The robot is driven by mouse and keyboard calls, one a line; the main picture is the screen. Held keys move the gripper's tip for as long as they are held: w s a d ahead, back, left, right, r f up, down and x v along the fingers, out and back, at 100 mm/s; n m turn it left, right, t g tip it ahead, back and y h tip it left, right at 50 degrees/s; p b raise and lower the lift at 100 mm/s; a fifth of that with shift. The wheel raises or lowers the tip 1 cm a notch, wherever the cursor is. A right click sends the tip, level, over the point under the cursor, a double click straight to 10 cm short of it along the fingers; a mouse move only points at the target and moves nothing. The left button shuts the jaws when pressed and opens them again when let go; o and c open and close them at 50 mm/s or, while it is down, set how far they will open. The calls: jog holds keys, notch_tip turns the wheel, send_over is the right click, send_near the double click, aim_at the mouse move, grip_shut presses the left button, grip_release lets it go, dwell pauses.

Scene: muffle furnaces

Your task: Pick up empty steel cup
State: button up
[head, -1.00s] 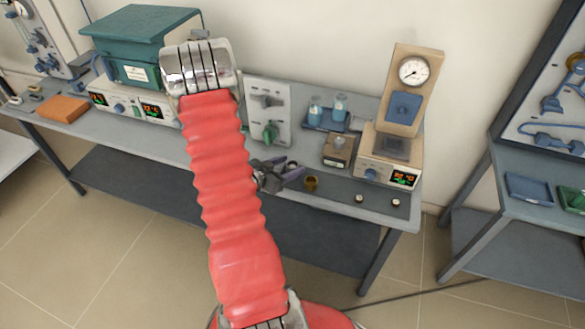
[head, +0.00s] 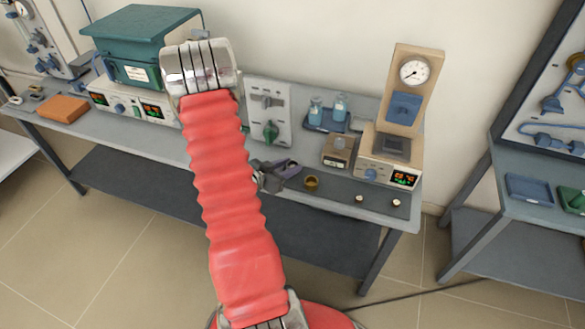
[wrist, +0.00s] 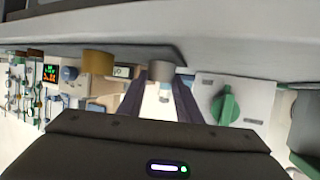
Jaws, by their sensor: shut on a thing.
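The steel cup (wrist: 161,70) is a small grey cylinder between the tips of my two dark fingers in the wrist view, which is upside down. My gripper (wrist: 160,84) is shut on it. In the head view my gripper (head: 285,170) is low over the front of the bench, and its fingers hide most or all of the cup. Whether the cup still touches the bench top is unclear.
A brass cup (head: 311,183) stands on the bench (head: 335,199) just right of my gripper; it also shows in the wrist view (wrist: 98,63). A grey panel with a green knob (head: 270,134) and a small instrument (head: 339,151) stand behind. Two small round items are at the right front.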

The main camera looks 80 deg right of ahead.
jog(key=shift+r, duration=0.15)
notch_tip(320, 180, up, 10)
dwell(0.7)
dwell(0.5)
